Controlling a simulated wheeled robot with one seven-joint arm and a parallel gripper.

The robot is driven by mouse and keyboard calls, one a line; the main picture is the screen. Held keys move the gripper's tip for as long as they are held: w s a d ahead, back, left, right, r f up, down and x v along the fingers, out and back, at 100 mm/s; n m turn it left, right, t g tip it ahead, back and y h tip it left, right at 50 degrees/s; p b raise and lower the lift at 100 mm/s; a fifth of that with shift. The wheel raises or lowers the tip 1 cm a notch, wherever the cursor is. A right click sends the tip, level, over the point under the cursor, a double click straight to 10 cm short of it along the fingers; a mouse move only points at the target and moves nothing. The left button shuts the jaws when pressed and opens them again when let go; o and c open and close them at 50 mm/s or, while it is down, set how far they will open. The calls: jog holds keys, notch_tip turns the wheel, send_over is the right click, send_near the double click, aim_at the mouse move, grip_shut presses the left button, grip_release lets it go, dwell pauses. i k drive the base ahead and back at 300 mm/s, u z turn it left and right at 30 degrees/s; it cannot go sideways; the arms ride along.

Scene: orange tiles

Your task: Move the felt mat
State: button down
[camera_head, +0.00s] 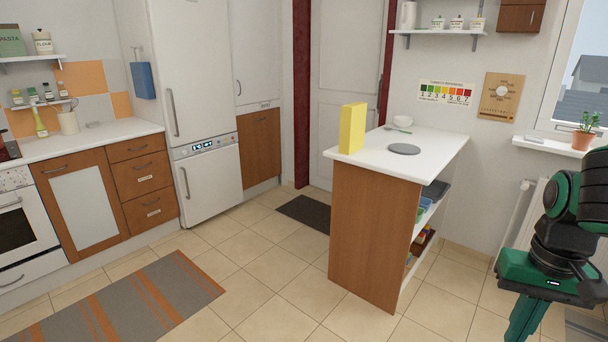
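A flat, round grey mat (404,149), which looks like the felt mat, lies on the white top of the kitchen island (440,150). A yellow box (352,128) stands upright to its left, and a white bowl (402,122) with a small greenish utensil (398,131) is behind it. My gripper (524,322) is at the lower right, pointing down, to the right of the island and well apart from the mat. Its fingertips are cut off by the bottom edge, so I cannot tell whether it is open.
The island has open shelves (428,215) with items on its right side. A wall shelf (440,32) hangs above. A plant (587,129) stands on the windowsill at right. A striped rug (120,305) and a dark doormat (304,213) lie on the tiled floor, which is otherwise clear in front.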

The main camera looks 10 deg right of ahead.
aim_at(404, 149)
jog(key=z, duration=0.25)
jog(key=i, duration=1.5)
jog(key=z, duration=0.5)
jog(key=i, duration=1.25)
jog(key=z, duration=0.25)
